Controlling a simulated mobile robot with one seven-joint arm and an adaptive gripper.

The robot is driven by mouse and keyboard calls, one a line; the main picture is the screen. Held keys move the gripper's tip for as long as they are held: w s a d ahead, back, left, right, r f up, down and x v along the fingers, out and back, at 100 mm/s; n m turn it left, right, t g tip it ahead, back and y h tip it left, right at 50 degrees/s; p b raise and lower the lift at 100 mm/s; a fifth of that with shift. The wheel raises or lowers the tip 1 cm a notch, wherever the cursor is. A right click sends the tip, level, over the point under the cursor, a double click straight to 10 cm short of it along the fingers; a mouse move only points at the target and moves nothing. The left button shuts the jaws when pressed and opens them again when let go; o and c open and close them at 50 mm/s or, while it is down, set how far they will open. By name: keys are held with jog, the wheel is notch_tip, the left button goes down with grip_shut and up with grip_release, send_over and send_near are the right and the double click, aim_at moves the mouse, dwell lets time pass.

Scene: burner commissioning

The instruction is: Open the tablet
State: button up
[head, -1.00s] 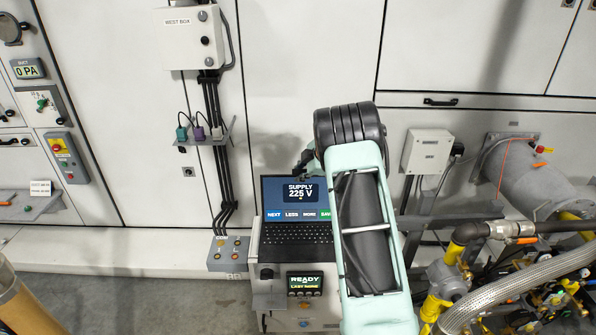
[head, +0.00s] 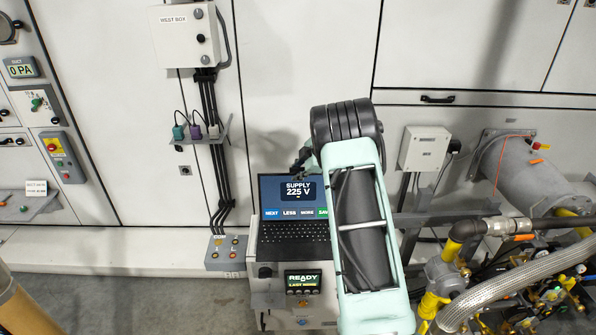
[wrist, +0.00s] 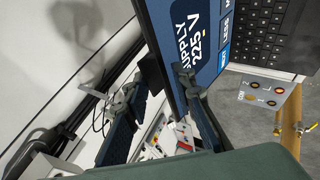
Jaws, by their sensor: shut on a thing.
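The tablet stands open like a laptop on a grey cabinet. Its lit screen (head: 296,190) is raised behind its dark keyboard (head: 293,232) and reads SUPPLY 225 V, with NEXT, LESS, MORE and a partly covered SAVE button. My gripper (head: 303,163) is at the top edge of the screen, largely hidden by my arm. In the wrist view the screen (wrist: 190,42) is close, and my gripper (wrist: 155,85) has its fingers on either side of a small dark tab (wrist: 152,74) at the lid's edge, shut on it. The exact contact is hard to see.
Below the tablet is a READY display (head: 303,281). A socket box (head: 226,252) stands to its left, and plugs sit on a wall shelf (head: 203,131). Pipes and a braided hose (head: 497,290) crowd the right.

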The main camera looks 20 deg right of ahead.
jog(key=v, duration=1.1)
jog(key=shift+r, duration=0.35)
jog(key=shift+d, duration=0.1)
